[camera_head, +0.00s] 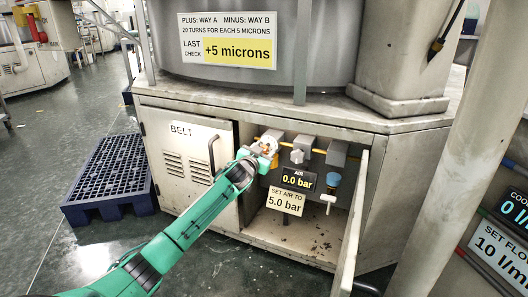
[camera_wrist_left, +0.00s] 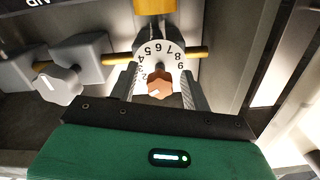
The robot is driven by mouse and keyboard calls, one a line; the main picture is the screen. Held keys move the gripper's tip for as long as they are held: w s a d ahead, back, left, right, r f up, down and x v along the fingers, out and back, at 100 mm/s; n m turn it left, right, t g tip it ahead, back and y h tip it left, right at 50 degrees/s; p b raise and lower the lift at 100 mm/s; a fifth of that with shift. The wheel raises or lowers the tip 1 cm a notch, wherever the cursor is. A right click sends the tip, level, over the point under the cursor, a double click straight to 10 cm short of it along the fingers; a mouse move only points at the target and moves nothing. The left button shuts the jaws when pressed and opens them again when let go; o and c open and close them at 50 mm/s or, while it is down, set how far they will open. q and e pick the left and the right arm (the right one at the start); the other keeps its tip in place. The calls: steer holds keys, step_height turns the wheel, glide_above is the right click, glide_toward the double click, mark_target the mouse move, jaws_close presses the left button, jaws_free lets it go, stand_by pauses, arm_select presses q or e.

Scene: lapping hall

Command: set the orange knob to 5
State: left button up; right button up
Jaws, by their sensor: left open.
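The orange knob (camera_wrist_left: 159,83) sits at the centre of a white numbered dial (camera_wrist_left: 162,55), upside down in the left wrist view. A pale mark shows on the knob, but I cannot tell which number it points at. My left gripper (camera_wrist_left: 160,71) is open, with one finger on each side of the knob and gaps between. In the head view my left gripper (camera_head: 266,153) reaches into the open cabinet and hides much of the dial. An air display (camera_head: 298,181) reads 0.0 bar, above a sign (camera_head: 286,201) saying "SET AIR TO 5.0 bar". My right gripper is not in view.
A grey star-shaped knob (camera_wrist_left: 55,83) is beside the dial on the brass pipe (camera_wrist_left: 117,58). A blue-topped fitting (camera_head: 333,180) is further right. The open cabinet door (camera_head: 350,232) stands at right, the BELT door (camera_head: 185,160) at left. A blue pallet (camera_head: 108,176) lies on the floor.

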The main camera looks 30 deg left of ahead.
arm_select(q)
steer(key=shift+c, duration=0.2)
steer(key=c, duration=1)
steer(key=shift+o, duration=0.3)
steer(key=shift+p, duration=0.3)
